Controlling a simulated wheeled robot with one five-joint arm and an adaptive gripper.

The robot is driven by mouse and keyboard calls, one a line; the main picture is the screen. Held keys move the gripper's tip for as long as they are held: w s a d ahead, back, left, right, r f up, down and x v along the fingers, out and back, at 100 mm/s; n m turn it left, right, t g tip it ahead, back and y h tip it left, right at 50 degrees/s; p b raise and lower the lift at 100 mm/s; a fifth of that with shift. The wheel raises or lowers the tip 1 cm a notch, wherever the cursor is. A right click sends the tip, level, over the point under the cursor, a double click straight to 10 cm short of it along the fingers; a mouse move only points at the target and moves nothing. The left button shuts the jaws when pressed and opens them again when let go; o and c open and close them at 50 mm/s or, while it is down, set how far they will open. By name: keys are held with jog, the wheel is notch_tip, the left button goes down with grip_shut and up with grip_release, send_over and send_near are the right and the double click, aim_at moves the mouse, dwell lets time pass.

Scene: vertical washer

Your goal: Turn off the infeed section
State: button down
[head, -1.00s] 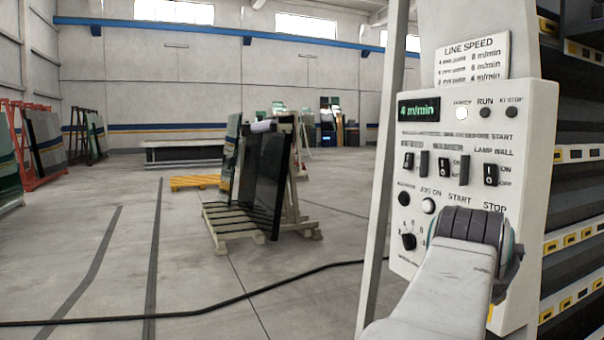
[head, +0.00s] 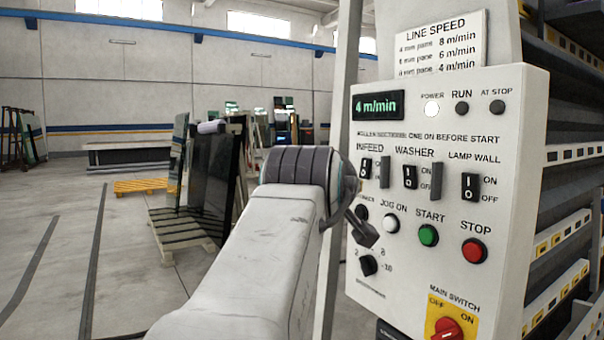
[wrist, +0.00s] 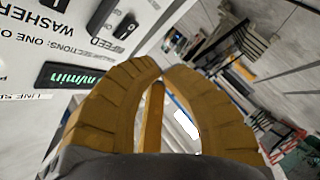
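The infeed switch (head: 366,169) is a small black rocker under the INFEED label on the white control panel (head: 400,270). A grey upright piece (head: 384,172) stands just right of it. I cannot tell which way the rocker is tilted. My arm reaches up from below, its wrist left of the panel. In the head view my gripper is mostly hidden or unclear beside the wrist. In the wrist view the two tan fingers of my gripper (wrist: 162,72) meet at their tips with nothing seen between them. The panel is at upper left there, apart from the fingertips.
The washer switch (head: 410,176) and lamp wall switch (head: 470,187) are right of infeed. Below are a speed knob (head: 369,264), green START (head: 428,235), red STOP (head: 474,250) and the main switch (head: 446,328). The display (head: 377,106) reads 4 m/min; the power lamp (head: 432,109) is lit.

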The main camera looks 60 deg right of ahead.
jog(key=shift+r+n+h, duration=0.2)
jog(key=shift+r+n, duration=0.2)
jog(key=shift+n, duration=0.85)
jog(key=shift+r+n+h, duration=0.2)
jog(key=shift+r+n, duration=0.15)
jog(key=shift+n, duration=0.9)
jog(key=shift+d, duration=0.15)
